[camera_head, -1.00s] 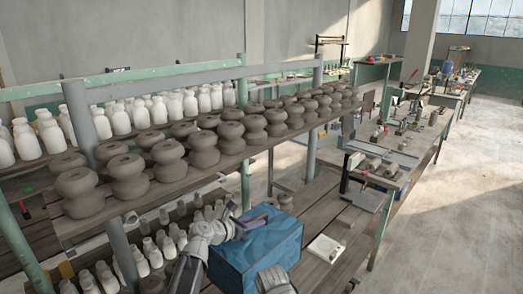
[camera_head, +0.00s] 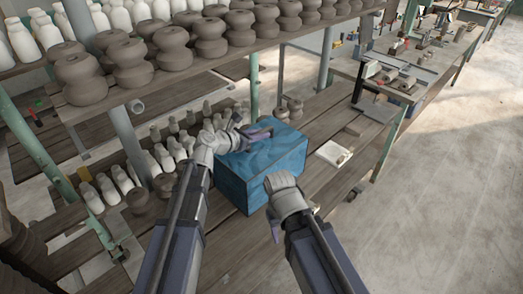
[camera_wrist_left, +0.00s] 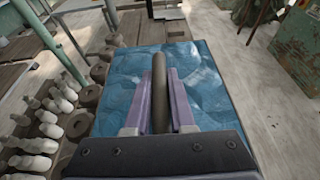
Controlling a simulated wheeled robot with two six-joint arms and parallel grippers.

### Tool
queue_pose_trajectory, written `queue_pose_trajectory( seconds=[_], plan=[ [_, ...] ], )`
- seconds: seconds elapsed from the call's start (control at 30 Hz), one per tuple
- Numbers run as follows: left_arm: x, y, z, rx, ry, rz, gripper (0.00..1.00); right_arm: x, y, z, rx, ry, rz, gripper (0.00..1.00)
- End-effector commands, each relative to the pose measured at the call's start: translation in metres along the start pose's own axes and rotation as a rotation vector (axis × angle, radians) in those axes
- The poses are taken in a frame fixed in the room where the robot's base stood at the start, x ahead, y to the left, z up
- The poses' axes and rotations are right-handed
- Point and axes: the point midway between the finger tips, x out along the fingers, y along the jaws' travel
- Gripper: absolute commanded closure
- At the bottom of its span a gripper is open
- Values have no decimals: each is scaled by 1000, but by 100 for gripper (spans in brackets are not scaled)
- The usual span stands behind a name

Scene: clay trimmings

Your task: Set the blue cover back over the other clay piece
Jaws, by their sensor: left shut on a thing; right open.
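The blue cover (camera_head: 262,178) is a box-like shape over the wooden bench, and it fills the middle of the left wrist view (camera_wrist_left: 205,65). My left gripper (camera_head: 262,133) is above its top, shut on a brown bar (camera_wrist_left: 159,100) that looks like the cover's handle. My right gripper (camera_head: 276,230) is open and empty, low by the cover's near right side. Whatever is under the cover is hidden. Clay pieces (camera_head: 288,110) stand just behind the cover on the bench. I cannot tell whether the cover's bottom edge touches the bench.
A shelf of waisted clay pieces (camera_head: 130,65) runs above and left of the cover. White bottles (camera_head: 165,158) stand on a lower level to its left. A pale board (camera_head: 334,153) lies right of the cover. The concrete floor (camera_head: 430,200) at right is clear.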

Motion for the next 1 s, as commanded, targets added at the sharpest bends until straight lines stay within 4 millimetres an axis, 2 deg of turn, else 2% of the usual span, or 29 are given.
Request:
queue_pose_trajectory(
  seconds=[0.23,0.53,0.8,0.97,1.0],
  plan=[
    [2,0,-6,-1,-1,0,100,7,-1,0,0,0,0,50],
    [14,0,-38,-1,-1,0,100,40,-4,-2,0,0,0,50],
    [13,0,-35,-1,-1,0,100,38,-4,-2,0,0,0,50],
    [15,0,-40,-1,-1,0,100,43,-4,-2,0,0,0,50],
    [14,0,-39,0,0,0,74,41,-4,-2,0,0,0,50]
  ],
)
